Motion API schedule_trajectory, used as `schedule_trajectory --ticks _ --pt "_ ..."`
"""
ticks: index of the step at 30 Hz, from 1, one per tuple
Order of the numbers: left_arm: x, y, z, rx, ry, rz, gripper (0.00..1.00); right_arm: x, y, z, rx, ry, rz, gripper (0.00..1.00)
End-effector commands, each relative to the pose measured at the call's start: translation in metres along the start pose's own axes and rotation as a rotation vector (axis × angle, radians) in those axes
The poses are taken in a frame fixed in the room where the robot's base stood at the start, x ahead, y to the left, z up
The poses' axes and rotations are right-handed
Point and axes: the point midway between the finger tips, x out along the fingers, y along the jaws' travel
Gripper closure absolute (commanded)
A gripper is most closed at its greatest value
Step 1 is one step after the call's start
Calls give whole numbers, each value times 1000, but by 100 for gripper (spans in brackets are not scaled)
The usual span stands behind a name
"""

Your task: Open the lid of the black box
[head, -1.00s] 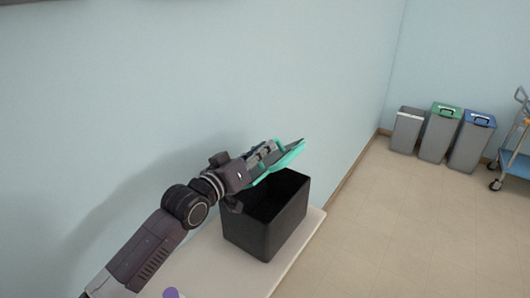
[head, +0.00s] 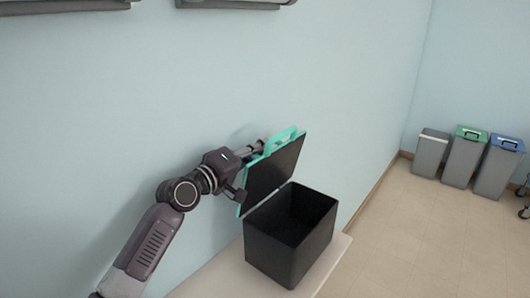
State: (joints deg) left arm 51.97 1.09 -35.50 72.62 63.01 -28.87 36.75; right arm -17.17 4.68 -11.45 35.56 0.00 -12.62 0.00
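The black box (head: 275,257) stands on a pale bench against the wall, its top open and its inside dark and seemingly empty. Its lid (head: 272,172), dark inside with a teal rim and teal handle (head: 283,141), stands raised steeply at the box's back left edge. My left gripper (head: 256,150) is behind the lid at its upper left edge, next to the handle. Its fingers are partly hidden by the lid, so I cannot tell whether they grip it. My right gripper is not in view.
The pale bench (head: 215,279) has bare surface left of the box. The wall is close behind it. Several grey bins, among them one with a green lid (head: 470,132) and one with a blue lid (head: 508,143), stand on the floor far right. Wall fixtures (head: 235,3) show at the top.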

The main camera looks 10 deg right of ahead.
Motion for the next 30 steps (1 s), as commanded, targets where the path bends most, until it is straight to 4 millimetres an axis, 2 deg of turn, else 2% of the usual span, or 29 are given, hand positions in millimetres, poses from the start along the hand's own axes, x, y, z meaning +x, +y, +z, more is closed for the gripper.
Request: schedule_trajectory --ticks 15,16,20,30 --pt "0 -1 -4 -13 6 2 100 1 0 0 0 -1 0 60" --pt "0 -1 -4 -13 6 1 85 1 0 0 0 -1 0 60" --pt "0 -1 -4 -14 4 1 71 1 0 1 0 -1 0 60" --pt "-2 -2 -2 -15 1 0 71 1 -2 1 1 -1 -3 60"
